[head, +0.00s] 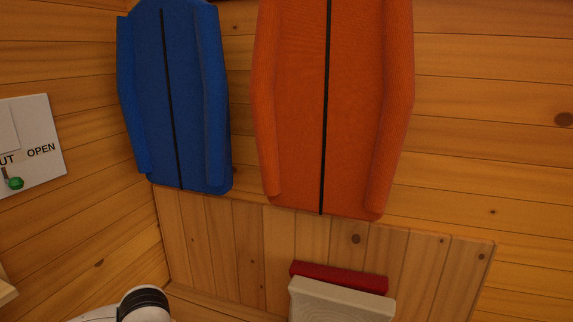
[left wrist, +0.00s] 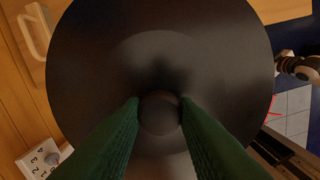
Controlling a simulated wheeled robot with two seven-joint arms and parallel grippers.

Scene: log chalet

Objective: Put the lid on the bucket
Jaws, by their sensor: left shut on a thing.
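A large round dark lid (left wrist: 95,65) fills most of the left wrist view. Its round knob (left wrist: 160,118) is between the two green fingers of my left gripper (left wrist: 160,105), which is shut on it. The lid hides most of what lies beyond it. No lid and no gripper shows in the head view. I cannot make out the bucket in either view. My right gripper is not seen.
A panel (head: 45,130) marked OPEN has a green-tipped lever. Pale and red objects (head: 340,302) sit low. A numbered dial panel (left wrist: 42,158) shows in the left wrist view.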

